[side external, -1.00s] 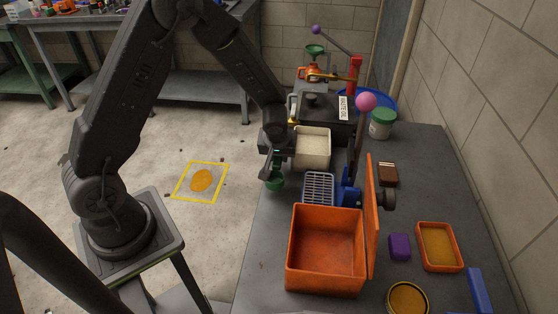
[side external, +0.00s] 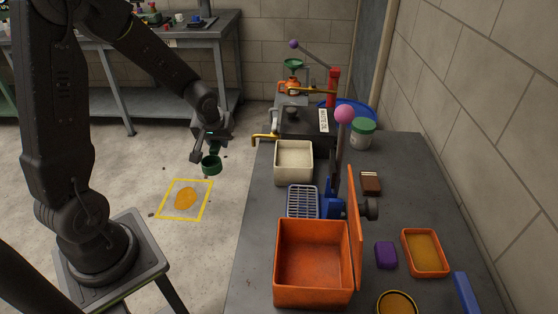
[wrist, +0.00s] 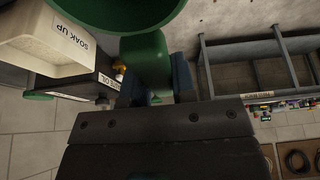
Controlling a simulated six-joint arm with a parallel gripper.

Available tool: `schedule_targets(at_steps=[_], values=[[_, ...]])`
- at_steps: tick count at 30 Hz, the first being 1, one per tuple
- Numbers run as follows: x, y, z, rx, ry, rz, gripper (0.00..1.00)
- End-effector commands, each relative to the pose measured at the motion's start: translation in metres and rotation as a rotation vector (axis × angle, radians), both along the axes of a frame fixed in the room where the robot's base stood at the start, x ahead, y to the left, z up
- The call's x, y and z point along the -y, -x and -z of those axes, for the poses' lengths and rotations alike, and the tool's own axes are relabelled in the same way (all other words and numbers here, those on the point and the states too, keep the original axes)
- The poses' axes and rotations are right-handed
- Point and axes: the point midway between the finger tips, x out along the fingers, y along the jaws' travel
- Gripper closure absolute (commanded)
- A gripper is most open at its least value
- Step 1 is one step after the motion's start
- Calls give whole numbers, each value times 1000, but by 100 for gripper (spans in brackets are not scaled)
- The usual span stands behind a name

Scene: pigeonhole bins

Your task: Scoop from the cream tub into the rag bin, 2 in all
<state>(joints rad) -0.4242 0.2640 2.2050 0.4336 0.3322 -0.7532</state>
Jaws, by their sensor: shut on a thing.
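My gripper (side external: 207,148) is shut on the handle of a green scoop (side external: 211,165). It holds the scoop in the air left of the bench, above the floor near the yellow square. In the wrist view the scoop's handle (wrist: 148,62) sits between the fingers, with its cup at the top edge. I cannot tell what the cup holds. The cream tub (side external: 294,176) stands on the bench, right of my gripper, with pale contents; its label reads SOAK UP in the wrist view (wrist: 68,58). An open orange bin (side external: 312,283) with its lid upright stands nearer; no rag label shows.
A yellow square (side external: 186,217) on the floor frames an orange-brown puddle (side external: 186,199). A blue grated device (side external: 303,202) with a pink-knobbed lever stands between tub and orange bin. A black waste-oil box (side external: 294,123) is behind the tub. Floor left of the bench is open.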

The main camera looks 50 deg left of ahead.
Motion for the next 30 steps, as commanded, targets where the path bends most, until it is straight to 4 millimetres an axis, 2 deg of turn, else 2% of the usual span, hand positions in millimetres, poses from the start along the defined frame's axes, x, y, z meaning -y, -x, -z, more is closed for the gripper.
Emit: schedule_targets(at_steps=[11, 16, 23, 30], values=[[0, 0, 0, 0, 0, 0, 100], [2, -8, 0, 0, 1, 46, 100], [13, -42, -3, 1, 3, 252, 100], [32, -82, -6, 1, 3, 523, 100]])
